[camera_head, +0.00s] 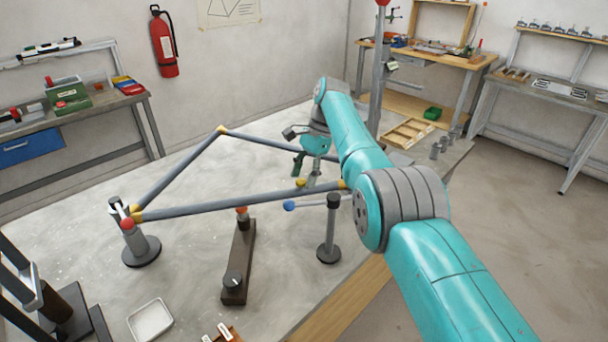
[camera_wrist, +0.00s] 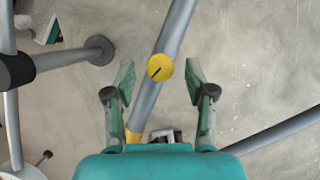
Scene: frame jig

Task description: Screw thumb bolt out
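The thumb bolt (camera_wrist: 159,67) shows as a round yellow head with a dark line across it, on a grey frame tube (camera_wrist: 168,45) in the wrist view. In the head view a yellow knob (camera_head: 300,183) stands on the near tube (camera_head: 235,208) of the grey frame. My gripper (camera_wrist: 160,78) is open; its two green fingers lie left and right of the yellow head, with a gap on both sides.
A black-topped stand (camera_head: 329,230) and a blue-ended rod (camera_head: 288,206) are close to the near tube. A round-based clamp stand (camera_head: 141,250) is at the frame's left corner. A dark block with knobs (camera_head: 238,262) and a white tray (camera_head: 150,320) lie in front.

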